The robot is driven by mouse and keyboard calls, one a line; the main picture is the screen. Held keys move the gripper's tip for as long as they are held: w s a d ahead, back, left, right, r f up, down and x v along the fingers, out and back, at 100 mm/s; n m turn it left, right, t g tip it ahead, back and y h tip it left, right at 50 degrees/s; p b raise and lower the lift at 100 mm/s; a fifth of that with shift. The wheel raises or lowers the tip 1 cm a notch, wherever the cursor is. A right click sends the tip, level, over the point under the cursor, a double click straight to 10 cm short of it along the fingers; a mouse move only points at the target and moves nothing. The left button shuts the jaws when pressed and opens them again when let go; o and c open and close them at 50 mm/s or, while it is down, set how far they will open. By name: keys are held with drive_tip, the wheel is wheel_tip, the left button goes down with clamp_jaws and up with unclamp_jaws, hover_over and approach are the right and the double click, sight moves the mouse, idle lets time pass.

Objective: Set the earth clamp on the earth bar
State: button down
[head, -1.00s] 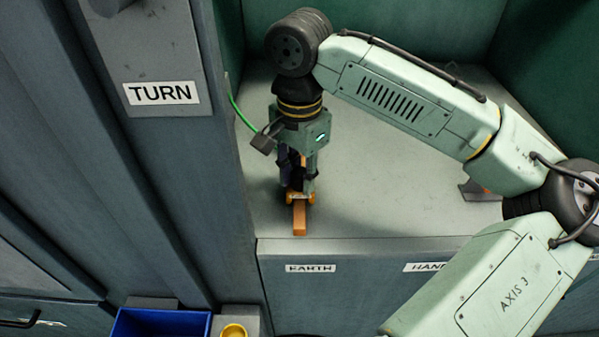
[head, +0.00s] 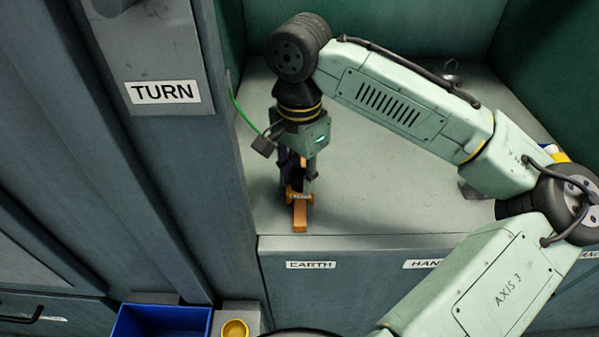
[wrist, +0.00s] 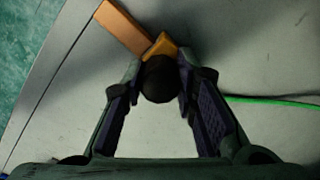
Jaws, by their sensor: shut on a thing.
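The earth clamp (head: 294,194) is an orange piece with a dark round knob, which shows in the wrist view (wrist: 160,80). My gripper (head: 299,182) points down and is shut on the clamp's dark knob, with one finger on each side in the wrist view (wrist: 161,88). The earth bar (head: 300,218) is an orange-copper bar near the shelf's front edge, above the EARTH label. The clamp's orange part meets the bar in both views. I cannot tell whether it is fully seated, because my fingers and the knob hide the contact.
A green cable (head: 240,112) runs at the left wall and also shows in the wrist view (wrist: 270,101). The grey shelf (head: 390,205) is mostly clear right of my gripper. A grey pillar with a TURN label (head: 162,92) stands close left. A blue bin (head: 160,323) is below.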

drive_tip(key=c, duration=1.2)
unclamp_jaws()
wheel_tip(320, 180, up, 12)
